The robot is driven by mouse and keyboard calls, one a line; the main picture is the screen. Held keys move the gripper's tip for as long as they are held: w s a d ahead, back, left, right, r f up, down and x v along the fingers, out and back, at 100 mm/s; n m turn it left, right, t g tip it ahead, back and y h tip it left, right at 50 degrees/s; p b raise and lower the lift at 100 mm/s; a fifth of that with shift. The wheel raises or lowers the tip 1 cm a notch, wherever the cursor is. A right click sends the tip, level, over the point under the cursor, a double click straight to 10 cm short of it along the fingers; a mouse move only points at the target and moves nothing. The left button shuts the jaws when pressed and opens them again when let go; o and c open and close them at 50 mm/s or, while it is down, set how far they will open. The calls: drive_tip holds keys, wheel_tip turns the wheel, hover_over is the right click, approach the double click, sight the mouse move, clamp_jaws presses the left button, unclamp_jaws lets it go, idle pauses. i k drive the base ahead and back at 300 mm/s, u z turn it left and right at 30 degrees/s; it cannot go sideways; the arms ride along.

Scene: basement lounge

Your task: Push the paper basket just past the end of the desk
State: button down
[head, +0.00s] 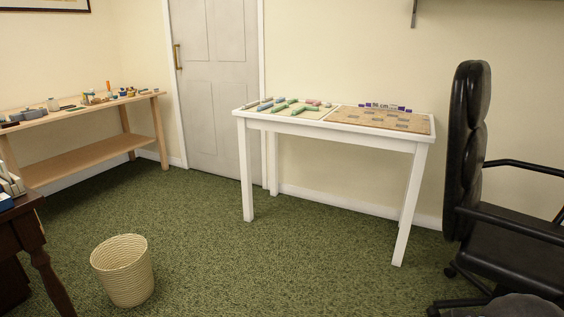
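The paper basket (123,272) is a cream, ribbed, round bin, wider at its rim than at its base. It stands upright on the green carpet at the lower left in the head view. The end of a dark wooden desk (22,232) with a turned leg shows at the left edge. The basket stands to the right of that leg, with a strip of carpet between them in the picture. Most of the desk is cut off by the frame. My gripper is not in view.
A white table (388,138) with colored blocks and a patterned board stands against the back wall. A black office chair (470,150) is at the right. A wooden bench (85,160) with small items stands at the back left. Open carpet (280,265) lies right of the basket.

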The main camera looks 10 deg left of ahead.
sight(122, 263)
drive_tip(key=u, duration=0.45)
drive_tip(key=i, duration=1.35)
drive_tip(key=u, duration=1.55)
drive_tip(key=i, duration=1.75)
drive_tip(key=u, duration=0.5)
drive_tip(key=i, duration=0.55)
